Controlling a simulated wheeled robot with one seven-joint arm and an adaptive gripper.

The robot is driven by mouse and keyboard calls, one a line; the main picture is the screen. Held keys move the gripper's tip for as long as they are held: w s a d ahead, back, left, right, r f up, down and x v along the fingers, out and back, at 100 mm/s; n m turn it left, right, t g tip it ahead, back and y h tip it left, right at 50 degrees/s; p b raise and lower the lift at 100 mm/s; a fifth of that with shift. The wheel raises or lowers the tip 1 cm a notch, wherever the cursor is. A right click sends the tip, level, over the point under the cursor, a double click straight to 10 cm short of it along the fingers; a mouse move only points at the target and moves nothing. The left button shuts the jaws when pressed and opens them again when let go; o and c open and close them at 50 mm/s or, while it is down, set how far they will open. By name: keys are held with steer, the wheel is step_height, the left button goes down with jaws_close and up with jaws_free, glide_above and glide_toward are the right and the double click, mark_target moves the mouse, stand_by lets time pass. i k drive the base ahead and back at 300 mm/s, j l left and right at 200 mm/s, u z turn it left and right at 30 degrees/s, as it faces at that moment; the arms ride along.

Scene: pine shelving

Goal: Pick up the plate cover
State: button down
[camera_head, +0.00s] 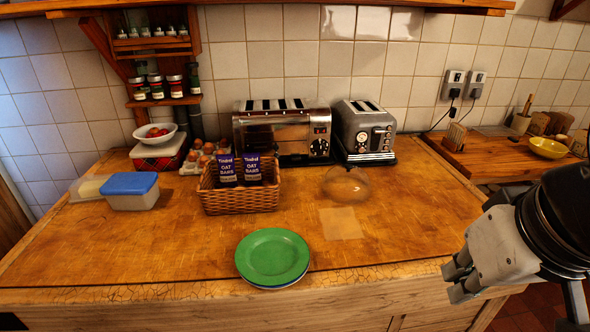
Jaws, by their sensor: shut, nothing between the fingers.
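A clear, see-through dome, which looks like the plate cover (346,185), sits on the wooden counter right of the wicker basket and in front of the smaller toaster. Its outline is faint. My gripper (455,281) is at the lower right, in front of the counter's front edge. It is shut and empty, well apart from the cover. A green plate (273,256) lies near the counter's front edge, left of my gripper, on what looks like another plate.
A wicker basket (240,199) holds two oat bar boxes (226,170). Two toasters (282,130) (367,128) stand against the tiled wall. A blue-lidded container (130,184) is at the left. A flat tan square (341,223) lies before the cover; the counter right of it is clear.

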mark_target(347, 183)
steer(key=i+l+u, duration=0.1)
steer(key=i, duration=0.35)
steer(key=i+l+u, duration=0.1)
steer(key=i+l, duration=0.3)
